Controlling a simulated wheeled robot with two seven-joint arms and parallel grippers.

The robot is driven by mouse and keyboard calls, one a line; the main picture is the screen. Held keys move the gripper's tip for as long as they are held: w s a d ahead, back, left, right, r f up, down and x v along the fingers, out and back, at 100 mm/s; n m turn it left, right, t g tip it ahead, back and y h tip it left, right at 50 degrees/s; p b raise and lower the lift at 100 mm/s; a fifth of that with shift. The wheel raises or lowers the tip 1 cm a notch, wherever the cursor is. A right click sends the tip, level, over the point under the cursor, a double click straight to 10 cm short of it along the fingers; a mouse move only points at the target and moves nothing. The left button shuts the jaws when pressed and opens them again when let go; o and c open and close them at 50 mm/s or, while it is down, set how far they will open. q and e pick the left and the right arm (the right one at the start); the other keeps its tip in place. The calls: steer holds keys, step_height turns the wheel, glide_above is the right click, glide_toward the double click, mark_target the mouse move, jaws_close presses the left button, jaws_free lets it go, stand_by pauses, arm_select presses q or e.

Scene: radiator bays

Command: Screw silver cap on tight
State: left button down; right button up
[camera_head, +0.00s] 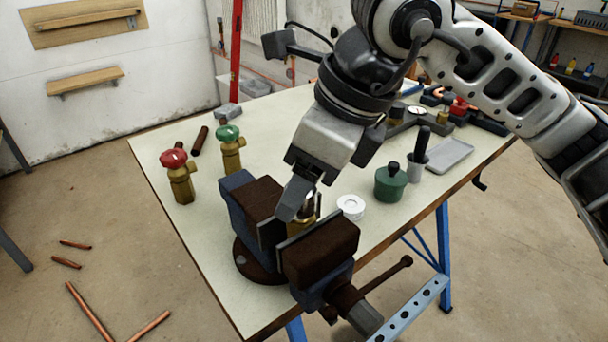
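My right gripper (305,202) reaches down from the upper right and points at the vise jaws. Its near dark finger hides most of what is between the fingertips. A brass body (302,228) stands between the jaws of the blue and brown vise (318,256). A small pale, shiny bit shows at its top beside the finger. It may be the silver cap, but I cannot tell whether the fingers grip it. My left gripper is not in view.
Brass valves with a red handwheel (174,158) and a green handwheel (228,133) stand on the left of the bench (165,135). A white tape roll (351,206), a green pot (391,183) and a grey tray (450,155) are to the right. Copper pipes lie on the floor.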

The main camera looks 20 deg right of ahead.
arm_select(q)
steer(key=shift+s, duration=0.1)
arm_select(e)
steer(key=shift+r, duration=0.1)
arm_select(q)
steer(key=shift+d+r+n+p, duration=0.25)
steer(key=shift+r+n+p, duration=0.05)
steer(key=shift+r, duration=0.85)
arm_select(e)
steer(key=v, duration=1.5)
steer(key=shift+r, duration=0.35)
steer(key=shift+s+d, duration=0.1)
